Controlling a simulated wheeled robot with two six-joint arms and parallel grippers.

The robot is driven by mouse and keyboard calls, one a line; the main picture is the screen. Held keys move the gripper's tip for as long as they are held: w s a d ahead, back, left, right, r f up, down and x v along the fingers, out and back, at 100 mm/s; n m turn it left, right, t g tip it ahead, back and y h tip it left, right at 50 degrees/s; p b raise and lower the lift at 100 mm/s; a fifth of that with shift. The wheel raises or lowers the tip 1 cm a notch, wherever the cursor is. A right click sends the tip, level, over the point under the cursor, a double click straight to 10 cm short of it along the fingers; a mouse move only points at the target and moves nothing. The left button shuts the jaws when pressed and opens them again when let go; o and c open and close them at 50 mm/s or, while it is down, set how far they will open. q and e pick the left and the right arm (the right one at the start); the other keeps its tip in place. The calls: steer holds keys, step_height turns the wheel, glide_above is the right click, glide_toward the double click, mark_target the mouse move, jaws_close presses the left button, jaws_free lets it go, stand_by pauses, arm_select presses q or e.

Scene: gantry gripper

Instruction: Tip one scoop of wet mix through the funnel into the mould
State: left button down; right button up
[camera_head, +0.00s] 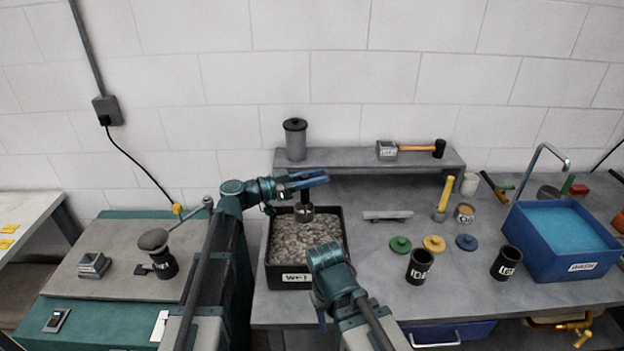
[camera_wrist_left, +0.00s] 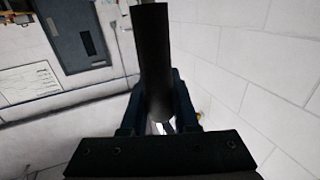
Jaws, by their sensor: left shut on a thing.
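My left gripper (camera_head: 308,181) is shut on the black handle of a scoop. The scoop's small dark cup (camera_head: 304,212) hangs at the wet mix (camera_head: 300,243) in a black tray (camera_head: 291,279). I cannot tell what the cup holds. In the left wrist view the black handle (camera_wrist_left: 153,60) stands between the blue fingers. On the left bench, a black labelled cylinder, apparently the mould (camera_head: 164,266), stands with a grey, rounded, funnel-like piece (camera_head: 153,240) at its top. My right arm shows at the bottom middle, but its fingertips do not show.
A raised shelf (camera_head: 345,158) behind the tray carries a grey canister (camera_head: 295,139) and a mallet (camera_head: 415,149). More black cylinders (camera_head: 420,266) (camera_head: 506,263), coloured lids (camera_head: 434,244) and a blue wash tub (camera_head: 560,240) stand at right. A metal block (camera_head: 93,265) sits on the left bench.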

arm_select(q)
steer(key=shift+d+r+m+g+h+p, duration=0.25)
steer(key=shift+r+m+g+p, duration=0.3)
steer(key=shift+r+g, duration=0.35)
arm_select(e)
steer(key=shift+r, duration=0.8)
arm_select(q)
steer(key=shift+f, duration=0.15)
arm_select(e)
steer(key=shift+f, duration=0.1)
arm_select(q)
step_height(320, 180, down, 14)
steer(key=b, duration=1.4)
arm_select(e)
step_height(320, 180, down, 14)
arm_select(q)
steer(key=shift+s, duration=3.7)
steer(key=w+r+p, duration=0.4)
steer(key=r+p, duration=1.1)
steer(key=r, duration=0.1)
steer(key=shift+p, duration=0.4)
arm_select(e)
step_height(320, 180, up, 16)
